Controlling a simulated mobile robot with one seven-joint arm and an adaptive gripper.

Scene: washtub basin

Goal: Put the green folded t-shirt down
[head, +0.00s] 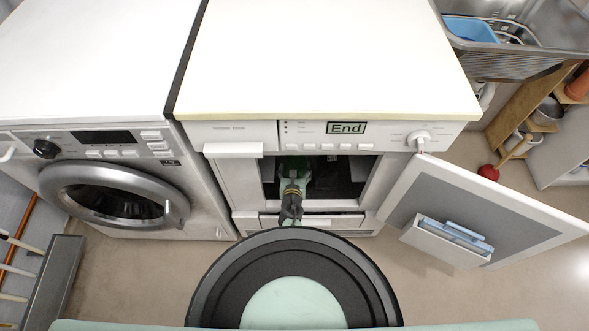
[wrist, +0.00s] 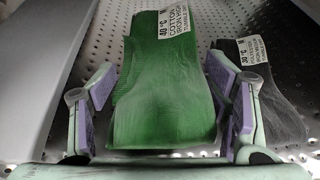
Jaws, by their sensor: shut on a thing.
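The green folded t-shirt (wrist: 165,85) lies between the purple pads of my gripper (wrist: 160,95) in the wrist view. My gripper is shut on its sides. A white care label with 40 °C and "cotton" shows at its top. In the head view my arm reaches into the open front of the middle machine, and the shirt cannot be clearly made out there.
A dark folded garment (wrist: 270,85) with a 30 °C label lies to the right on the perforated metal surface (wrist: 195,15). The machine's door (head: 480,207) stands open to the right. A washing machine (head: 115,190) with a shut round door stands to the left.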

